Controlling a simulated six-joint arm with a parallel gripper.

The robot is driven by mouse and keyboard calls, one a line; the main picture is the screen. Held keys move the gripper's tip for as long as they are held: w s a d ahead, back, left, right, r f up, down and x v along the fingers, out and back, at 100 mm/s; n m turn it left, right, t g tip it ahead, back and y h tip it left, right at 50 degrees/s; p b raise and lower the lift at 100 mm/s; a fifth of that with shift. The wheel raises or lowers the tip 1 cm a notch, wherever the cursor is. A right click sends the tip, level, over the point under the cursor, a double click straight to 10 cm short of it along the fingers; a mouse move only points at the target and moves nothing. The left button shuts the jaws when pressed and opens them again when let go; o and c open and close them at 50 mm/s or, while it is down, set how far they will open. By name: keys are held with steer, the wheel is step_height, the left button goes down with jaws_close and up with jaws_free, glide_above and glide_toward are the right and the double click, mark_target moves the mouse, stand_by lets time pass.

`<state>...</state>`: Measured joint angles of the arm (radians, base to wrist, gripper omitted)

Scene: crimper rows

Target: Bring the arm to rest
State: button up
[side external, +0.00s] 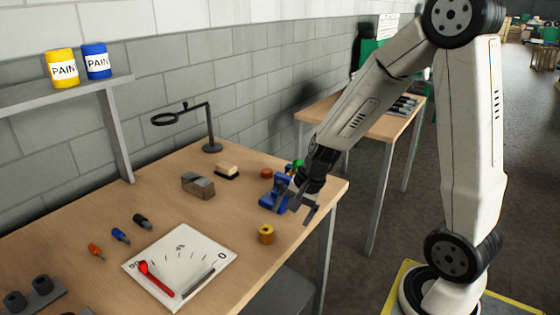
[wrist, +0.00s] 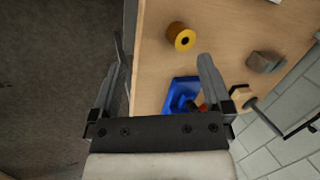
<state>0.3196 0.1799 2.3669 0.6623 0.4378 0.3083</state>
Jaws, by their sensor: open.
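My gripper (side external: 309,200) hangs at the right end of the wooden table (side external: 190,220), above its surface. In the wrist view my gripper (wrist: 163,70) has its two fingers wide apart with nothing between them. A yellow spool (side external: 266,234) stands apart from my gripper, nearer the table's front edge.
A white board (side external: 200,258) with a red tool (side external: 155,279) lies at the front. Open floor (wrist: 50,80) lies beyond the table's edge.

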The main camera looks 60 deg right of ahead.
steer(key=s+a+n+h, duration=0.2)
steer(key=s+a+n, duration=0.3)
steer(key=n, duration=0.8)
steer(key=shift+s+a+n+g, duration=0.4)
steer(key=shift+a, duration=0.3)
stand_by(0.8)
